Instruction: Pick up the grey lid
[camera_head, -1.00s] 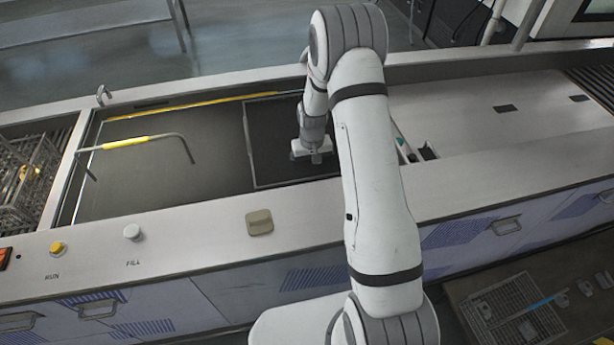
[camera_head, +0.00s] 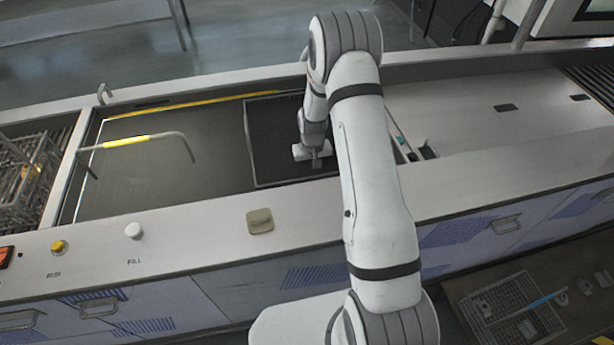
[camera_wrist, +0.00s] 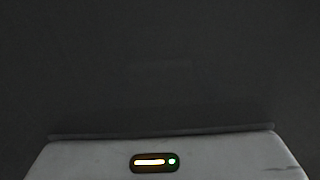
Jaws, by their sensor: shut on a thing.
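A dark grey rectangular panel with a thin pale rim, which I take for the grey lid (camera_head: 272,145), lies at the right end of the tank in the head view. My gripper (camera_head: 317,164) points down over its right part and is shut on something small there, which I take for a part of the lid. The fingertips and the grasp are too small to make out. In the wrist view a plain dark grey surface (camera_wrist: 160,70) fills the picture beyond my gripper's pale housing, and no fingers show.
An arched handle with a yellow grip (camera_head: 128,141) rises over the left of the tank. A wire basket (camera_head: 22,175) stands at far left. A beige block (camera_head: 260,221) and two knobs sit on the front ledge. The white deck at right is mostly clear.

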